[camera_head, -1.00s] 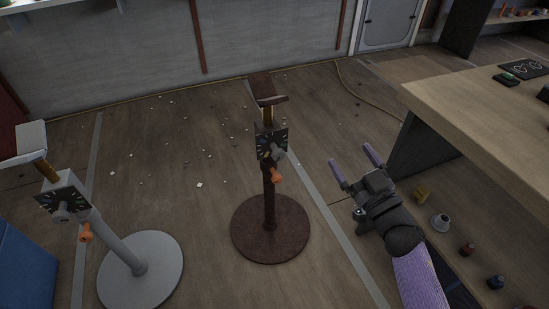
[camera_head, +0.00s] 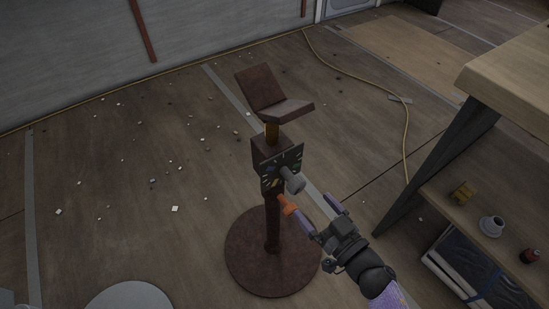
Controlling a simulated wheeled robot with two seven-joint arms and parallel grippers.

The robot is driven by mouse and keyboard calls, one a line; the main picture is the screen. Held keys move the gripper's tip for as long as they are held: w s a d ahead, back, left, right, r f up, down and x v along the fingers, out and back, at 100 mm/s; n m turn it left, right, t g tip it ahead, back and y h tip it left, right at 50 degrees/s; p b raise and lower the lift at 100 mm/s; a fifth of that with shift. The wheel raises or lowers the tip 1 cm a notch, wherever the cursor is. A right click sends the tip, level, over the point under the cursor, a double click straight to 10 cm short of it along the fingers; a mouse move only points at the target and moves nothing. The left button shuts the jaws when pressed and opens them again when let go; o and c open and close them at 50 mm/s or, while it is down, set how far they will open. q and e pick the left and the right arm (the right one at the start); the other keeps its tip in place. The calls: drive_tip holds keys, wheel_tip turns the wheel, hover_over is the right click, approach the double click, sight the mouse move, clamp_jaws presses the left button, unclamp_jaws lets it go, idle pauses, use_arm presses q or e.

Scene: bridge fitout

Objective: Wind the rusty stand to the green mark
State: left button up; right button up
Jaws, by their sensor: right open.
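The rusty stand (camera_head: 272,218) is upright on a round brown base, with a V-shaped rest (camera_head: 272,98) on top. Its dark dial plate (camera_head: 270,170) carries small marks, and I cannot make out a green one for sure. A grey hub (camera_head: 292,182) sticks out of the dial. The orange crank handle (camera_head: 288,206) hangs below the hub. My right gripper (camera_head: 312,203) is open just right of the orange handle. One finger is close to the handle's end, and I cannot tell whether it touches. My left gripper is out of view.
A wooden bench (camera_head: 515,75) stands at the right, with a lower shelf holding a white fitting (camera_head: 491,226) and other small parts. A grey round base (camera_head: 130,297) shows at the bottom left. A yellowish cable (camera_head: 405,130) and scattered bits lie on the floor.

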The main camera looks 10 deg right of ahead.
sight(291, 176)
drive_tip(key=b+x, duration=0.3)
drive_tip(key=x, duration=0.6)
drive_tip(key=shift+f, duration=0.15)
drive_tip(key=shift+w+a, duration=0.1)
drive_tip(key=shift+w, duration=0.05)
drive_tip(key=c, duration=1.3)
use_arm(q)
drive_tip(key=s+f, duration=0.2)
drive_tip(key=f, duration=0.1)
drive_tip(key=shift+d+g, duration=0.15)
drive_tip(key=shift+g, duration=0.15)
